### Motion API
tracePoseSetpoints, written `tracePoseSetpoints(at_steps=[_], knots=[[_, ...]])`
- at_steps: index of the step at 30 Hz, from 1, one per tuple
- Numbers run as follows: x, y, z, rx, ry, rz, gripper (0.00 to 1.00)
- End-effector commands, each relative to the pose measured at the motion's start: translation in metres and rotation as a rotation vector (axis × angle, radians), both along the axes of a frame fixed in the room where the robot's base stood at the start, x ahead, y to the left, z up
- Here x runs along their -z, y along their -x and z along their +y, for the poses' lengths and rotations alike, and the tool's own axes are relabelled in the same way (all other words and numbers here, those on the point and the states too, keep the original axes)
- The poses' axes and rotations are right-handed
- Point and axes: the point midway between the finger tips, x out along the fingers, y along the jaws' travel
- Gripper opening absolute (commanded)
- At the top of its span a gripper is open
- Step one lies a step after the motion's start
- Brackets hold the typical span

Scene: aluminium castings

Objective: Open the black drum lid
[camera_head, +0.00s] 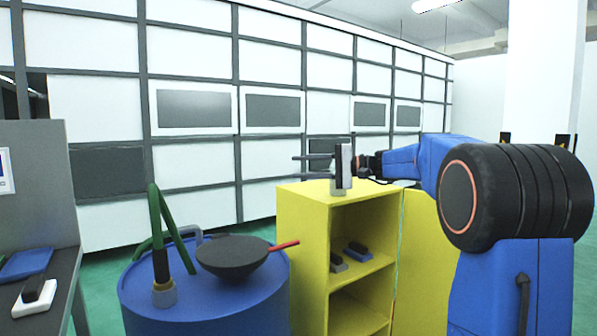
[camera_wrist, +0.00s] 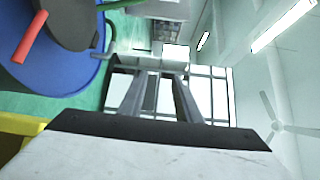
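A blue drum (camera_head: 205,312) stands at the lower left of the head view. On its top is a dark, shallow bowl-shaped piece (camera_head: 232,252), apparently the black lid, with a red handle (camera_head: 284,246) pointing right. The wrist view shows the drum (camera_wrist: 62,72), part of the dark lid (camera_wrist: 80,20) and the red handle (camera_wrist: 30,37) at its upper left. My gripper (camera_head: 298,166) is above the yellow cabinet, to the right of and higher than the lid. Its fingers point left, apart and empty; the wrist view also shows a gap between them (camera_wrist: 160,76).
A yellow cabinet (camera_head: 306,230) with dark items on its shelf stands right of the drum, its door (camera_head: 424,260) open. Green bent tubing (camera_head: 157,215) rises from the drum top beside the lid. A grey bench (camera_head: 62,285) is at far left. Air between gripper and lid looks clear.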

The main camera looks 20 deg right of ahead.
Motion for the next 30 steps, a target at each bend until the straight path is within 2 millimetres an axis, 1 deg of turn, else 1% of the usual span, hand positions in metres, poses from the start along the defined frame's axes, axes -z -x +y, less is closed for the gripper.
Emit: tracePoseSetpoints(at_steps=[30], knots=[[-0.030, 0.012, -0.047, 0.002, 0.000, 0.000, 0.31]])
